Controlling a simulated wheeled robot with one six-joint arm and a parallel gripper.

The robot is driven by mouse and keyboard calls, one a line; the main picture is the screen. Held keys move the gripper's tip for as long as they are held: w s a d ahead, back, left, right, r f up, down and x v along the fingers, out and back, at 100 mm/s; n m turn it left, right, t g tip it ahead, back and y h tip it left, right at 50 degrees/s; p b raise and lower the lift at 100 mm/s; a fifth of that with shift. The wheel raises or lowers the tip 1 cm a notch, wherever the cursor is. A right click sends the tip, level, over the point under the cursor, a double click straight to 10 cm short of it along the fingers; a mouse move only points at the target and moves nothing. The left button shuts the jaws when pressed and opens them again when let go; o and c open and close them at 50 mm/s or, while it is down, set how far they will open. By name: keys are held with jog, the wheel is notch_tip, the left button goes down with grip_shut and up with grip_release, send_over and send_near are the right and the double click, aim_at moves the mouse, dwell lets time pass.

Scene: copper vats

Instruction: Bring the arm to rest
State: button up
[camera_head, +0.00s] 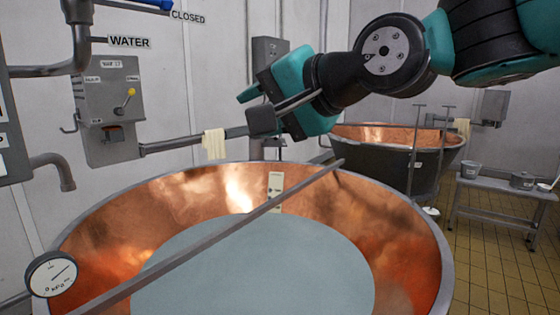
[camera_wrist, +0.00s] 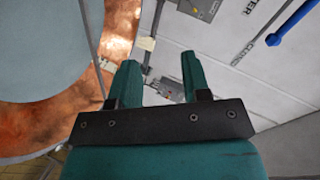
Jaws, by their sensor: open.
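My gripper (camera_head: 256,106) is teal and black, held in the air above the far rim of the near copper vat (camera_head: 400,235), in front of the back wall. In the wrist view its two teal fingers (camera_wrist: 160,68) stand apart with nothing between them. My arm reaches in from the upper right of the head view, bent at the wrist. The vat holds a pale grey-blue liquid (camera_head: 260,265). Part of the gripper's fingers is hard to make out in the head view.
A metal bar (camera_head: 225,222) crosses the vat. A gauge (camera_head: 52,273) sits at its left rim. A wall control box (camera_head: 110,105) with a pipe and hanging cloth (camera_head: 215,143) is at left. A second vat (camera_head: 385,160) and a bench (camera_head: 500,192) stand behind at right.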

jog(key=s+d+f+n+g+h, duration=0.7)
jog(key=s+d+f+n, duration=0.3)
jog(key=s+d+f, duration=0.7)
notch_tip(320, 180, down, 5)
jog(key=s+g, duration=0.1)
jog(key=s, duration=0.1)
jog(key=shift+s+d+r+g, duration=0.2)
jog(key=shift+s+d+g, duration=0.1)
jog(key=shift+d+g, duration=0.1)
jog(key=shift+a, duration=0.2)
